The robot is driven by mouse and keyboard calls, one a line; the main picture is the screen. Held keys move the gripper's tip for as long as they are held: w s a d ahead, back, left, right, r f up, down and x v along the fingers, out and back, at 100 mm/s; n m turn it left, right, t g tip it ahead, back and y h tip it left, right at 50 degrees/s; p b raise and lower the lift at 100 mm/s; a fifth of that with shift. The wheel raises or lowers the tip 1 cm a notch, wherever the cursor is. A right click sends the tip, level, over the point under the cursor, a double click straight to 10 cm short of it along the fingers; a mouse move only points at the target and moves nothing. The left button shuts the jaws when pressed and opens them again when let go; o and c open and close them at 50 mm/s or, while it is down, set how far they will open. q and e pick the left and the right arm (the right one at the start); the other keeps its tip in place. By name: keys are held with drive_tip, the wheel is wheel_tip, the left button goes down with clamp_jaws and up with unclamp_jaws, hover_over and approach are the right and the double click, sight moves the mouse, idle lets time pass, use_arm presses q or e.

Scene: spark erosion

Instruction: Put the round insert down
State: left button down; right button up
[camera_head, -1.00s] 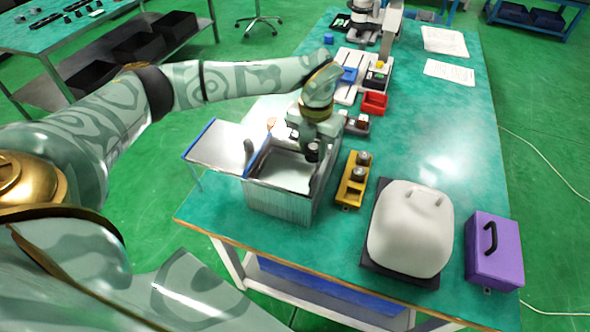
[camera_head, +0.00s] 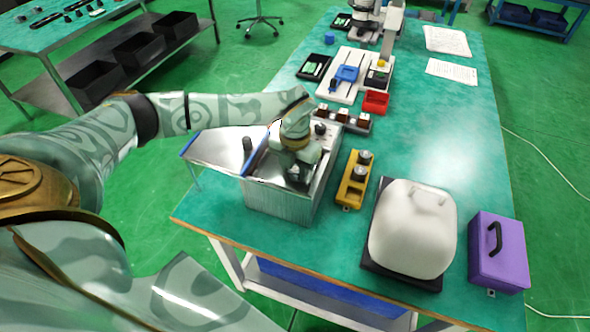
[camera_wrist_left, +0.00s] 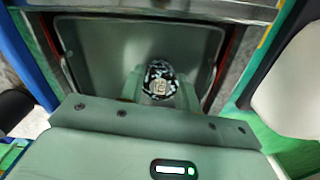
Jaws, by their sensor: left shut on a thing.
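My left gripper (camera_head: 298,176) reaches down over the open metal tank (camera_head: 280,200) near the table's left edge. In the left wrist view the gripper (camera_wrist_left: 160,88) is shut on the round insert (camera_wrist_left: 159,78), a shiny, dark-speckled disc with a pale square centre. It is held above or within the grey-walled tank (camera_wrist_left: 110,50); I cannot tell whether it touches the floor. In the head view the hand hides the insert. My right gripper is not in view.
A yellow rack (camera_head: 347,192) with two round metal pieces stands right of the tank. Beyond it are a white-covered block (camera_head: 412,230) and purple case (camera_head: 497,250). A holder with brown-topped pieces (camera_head: 343,116) and red bin (camera_head: 376,102) lie behind.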

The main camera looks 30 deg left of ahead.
sight(295, 170)
use_arm(q)
drive_tip(key=c, duration=1.3)
unclamp_jaws()
drive_tip(key=shift+f, duration=0.1)
wheel_tip(295, 170, up, 12)
drive_tip(key=p, duration=0.2)
drive_tip(key=shift+r+p, duration=0.2)
drive_tip(key=shift+p, duration=0.1)
